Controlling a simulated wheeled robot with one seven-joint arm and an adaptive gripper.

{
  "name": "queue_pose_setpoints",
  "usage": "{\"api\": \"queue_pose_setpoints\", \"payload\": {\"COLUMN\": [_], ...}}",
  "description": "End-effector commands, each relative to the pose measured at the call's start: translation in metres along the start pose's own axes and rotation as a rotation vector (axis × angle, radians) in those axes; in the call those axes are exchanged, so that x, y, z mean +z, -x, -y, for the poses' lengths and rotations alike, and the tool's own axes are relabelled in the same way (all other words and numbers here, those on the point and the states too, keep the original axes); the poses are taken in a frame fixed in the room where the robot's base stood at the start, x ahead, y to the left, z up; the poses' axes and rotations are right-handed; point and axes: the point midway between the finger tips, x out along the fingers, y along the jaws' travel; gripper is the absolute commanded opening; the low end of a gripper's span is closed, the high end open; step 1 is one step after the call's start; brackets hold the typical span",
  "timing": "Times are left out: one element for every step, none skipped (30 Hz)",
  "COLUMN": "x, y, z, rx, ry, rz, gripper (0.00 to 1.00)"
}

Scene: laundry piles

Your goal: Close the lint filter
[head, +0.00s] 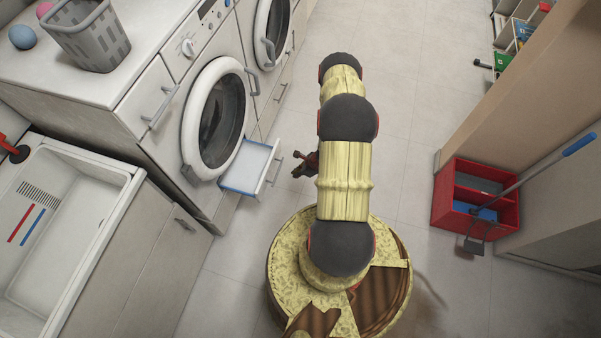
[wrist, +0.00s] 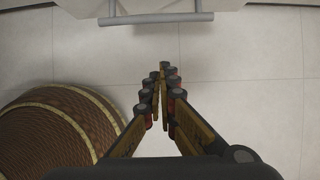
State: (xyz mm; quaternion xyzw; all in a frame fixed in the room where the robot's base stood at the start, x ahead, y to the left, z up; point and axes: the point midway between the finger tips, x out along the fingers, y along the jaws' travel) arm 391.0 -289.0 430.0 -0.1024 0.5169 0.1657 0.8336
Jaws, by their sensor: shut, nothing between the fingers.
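The lint filter looks to be the white drawer with a blue rim (head: 248,168), pulled out low under the front-loading machine with the round door (head: 215,118). Its grey bar handle (head: 275,171) faces my gripper (head: 303,167), which is just right of it and partly hidden by my arm. In the wrist view, the grey handle bar (wrist: 156,19) runs across the top edge. My gripper (wrist: 164,75) is shut and empty there, with its fingertips below the bar and a gap of floor showing between them.
A second machine (head: 272,30) stands farther along the row. A sink (head: 62,230) is at the left, and a grey basket (head: 88,32) sits on the counter. A red crate (head: 447,195) stands at the right wall. The tiled floor between is clear.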

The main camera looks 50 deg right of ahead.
Motion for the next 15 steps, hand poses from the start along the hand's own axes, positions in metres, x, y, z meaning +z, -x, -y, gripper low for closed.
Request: {"api": "queue_pose_setpoints", "payload": {"x": [-0.001,-0.001,-0.001,-0.001,0.008,0.015,0.019,0.022,0.026,0.029,0.031,0.034,0.035,0.036,0.038], "y": [-0.013,-0.019,-0.026,-0.031,-0.029,-0.03,-0.031,-0.031,-0.032,-0.033,-0.034,-0.034,-0.034,-0.034,-0.034], "z": [-0.001,-0.001,-0.001,-0.001,0.001,0.001,0.001,0.001,0.0,0.0,0.0,0.0,0.0,0.0,0.0], "rx": [0.001,0.002,0.002,0.002,-0.001,-0.001,0.0,0.0,0.0,0.001,0.001,0.0,0.0,0.0,-0.001], "ry": [0.001,0.001,0.002,0.002,0.005,0.005,0.006,0.006,0.004,0.003,0.002,0.001,0.001,0.001,0.001], "rz": [0.0,0.0,0.0,0.0,0.001,0.001,0.001,0.001,0.001,0.0,0.0,0.0,0.0,0.0,0.0], "gripper": [0.0,0.0,0.0,0.0,0.0,0.0,0.0,0.0,0.0,0.0,0.0,0.0,0.0,0.0,0.0]}}
